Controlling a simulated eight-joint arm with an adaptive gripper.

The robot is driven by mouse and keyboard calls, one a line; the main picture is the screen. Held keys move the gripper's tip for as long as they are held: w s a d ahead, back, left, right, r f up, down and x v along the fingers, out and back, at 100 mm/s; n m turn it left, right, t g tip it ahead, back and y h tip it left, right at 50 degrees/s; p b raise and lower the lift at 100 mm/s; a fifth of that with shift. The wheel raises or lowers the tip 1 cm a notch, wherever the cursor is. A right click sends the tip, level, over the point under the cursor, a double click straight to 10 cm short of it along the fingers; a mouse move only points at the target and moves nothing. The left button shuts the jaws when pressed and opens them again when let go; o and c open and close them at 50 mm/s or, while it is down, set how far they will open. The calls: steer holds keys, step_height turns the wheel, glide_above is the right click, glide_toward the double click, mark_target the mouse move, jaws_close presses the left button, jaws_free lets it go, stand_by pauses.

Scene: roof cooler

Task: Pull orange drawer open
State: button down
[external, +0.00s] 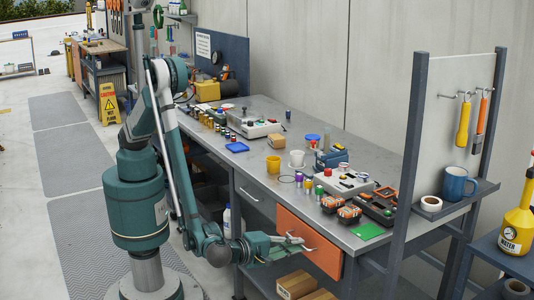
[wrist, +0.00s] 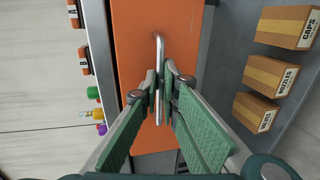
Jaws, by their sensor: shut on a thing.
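The orange drawer (external: 312,247) is under the front edge of the grey workbench, and its front looks about flush with the bench. Its orange front (wrist: 136,40) fills the middle of the wrist view. A silver bar handle (wrist: 159,45) stands out from that front. My gripper (external: 292,241) is at the drawer front, reaching in from the left. In the wrist view my gripper (wrist: 160,90) has its green-padded fingers shut on the handle, one on each side.
The workbench (external: 253,162) holds cups, colored pots and orange-black boxes near its front edge above the drawer. A grey drawer (external: 255,196) is left of the orange one. Cardboard boxes (external: 295,285) sit on the shelf below. A dark post (external: 408,150) stands to the right.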

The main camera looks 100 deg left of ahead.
steer(key=f+b+v, duration=0.1)
steer(key=f+v, duration=0.2)
steer(key=v, duration=1.1)
steer(key=s+d+f+b+v, duration=0.1)
steer(key=f+v, duration=0.2)
steer(key=v, duration=1.1)
steer(key=shift+w+a+r, duration=0.1)
steer(key=shift+w, duration=0.05)
steer(key=c, duration=2.6)
jaws_free()
steer(key=v, duration=1.2)
